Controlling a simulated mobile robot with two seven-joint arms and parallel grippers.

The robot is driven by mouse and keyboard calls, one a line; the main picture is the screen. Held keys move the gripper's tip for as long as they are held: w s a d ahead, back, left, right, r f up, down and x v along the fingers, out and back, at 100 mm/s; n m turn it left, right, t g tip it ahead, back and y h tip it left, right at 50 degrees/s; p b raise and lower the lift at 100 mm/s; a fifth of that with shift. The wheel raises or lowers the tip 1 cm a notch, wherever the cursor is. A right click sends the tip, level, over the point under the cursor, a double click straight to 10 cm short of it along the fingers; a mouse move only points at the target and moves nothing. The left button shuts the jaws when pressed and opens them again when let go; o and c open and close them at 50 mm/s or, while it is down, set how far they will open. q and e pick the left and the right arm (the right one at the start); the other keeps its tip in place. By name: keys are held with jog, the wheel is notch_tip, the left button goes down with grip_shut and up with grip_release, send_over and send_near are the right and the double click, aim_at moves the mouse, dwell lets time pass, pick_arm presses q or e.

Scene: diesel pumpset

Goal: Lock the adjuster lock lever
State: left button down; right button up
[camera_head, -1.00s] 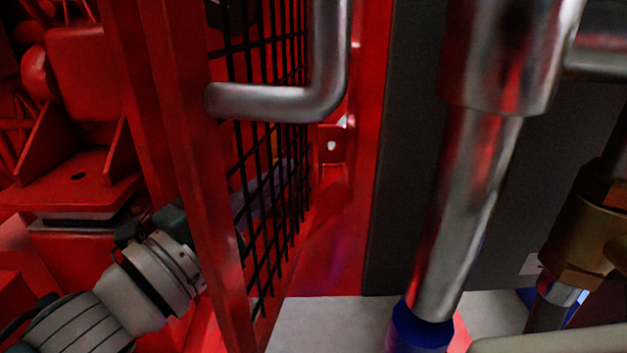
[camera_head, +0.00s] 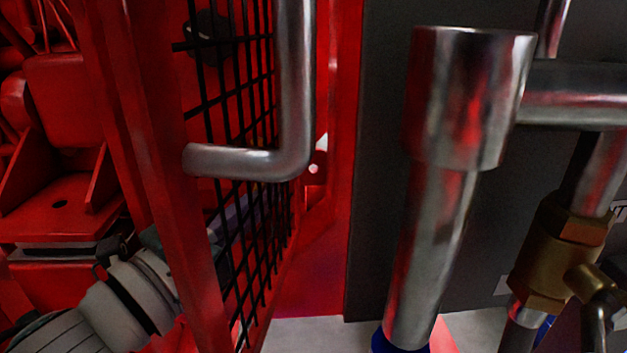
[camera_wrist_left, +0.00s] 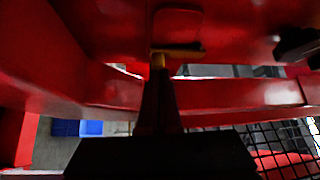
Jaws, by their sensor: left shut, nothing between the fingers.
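In the left wrist view, a brass-yellow lever (camera_wrist_left: 185,51) with a crosswise bar sits under a red panel. My left gripper (camera_wrist_left: 157,75) is shut and empty, its dark fingertips close below the lever's bar. Whether they touch it is unclear. In the head view, my grey left arm comes in at the lower left and passes behind a red post, so its gripper is mostly hidden there. The lever cannot be made out in the head view. My right gripper is not in view.
A red guard frame (camera_head: 175,200) with black mesh (camera_head: 245,100) and a bent grey handle (camera_head: 235,161) stands beside my left arm. A chrome pipe (camera_head: 430,240) and brass fitting (camera_head: 560,250) are at the right. A dark knob (camera_wrist_left: 293,45) is right of the lever.

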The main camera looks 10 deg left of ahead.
pick_arm(q)
jog(key=shift+a+r+m+g+p, duration=0.15)
jog(key=shift+a+m+g+p, duration=0.2)
jog(key=shift+p, duration=0.6)
jog(key=a+r+m+g+y+p, duration=0.1)
jog(key=m+g+y+p, duration=0.1)
jog(key=p, duration=0.5)
jog(key=s+a+r+m+g+y+p, duration=0.1)
jog(key=a+m+g+y+p, duration=0.1)
jog(key=p, duration=0.5)
jog(key=a+r+m+g+y+p, duration=0.1)
jog(key=m+g+y+p, duration=0.1)
jog(key=m+p, duration=0.2)
jog(key=shift+s+a+r+m+p, duration=0.15)
jog(key=shift+m+p, duration=0.2)
jog(key=shift+p, duration=1.1)
jog(key=shift+a, duration=0.1)
jog(key=shift+s+a+f, duration=0.2)
jog(key=shift+s+a, duration=0.05)
jog(key=shift+a, duration=0.35)
jog(key=shift+r, duration=0.1)
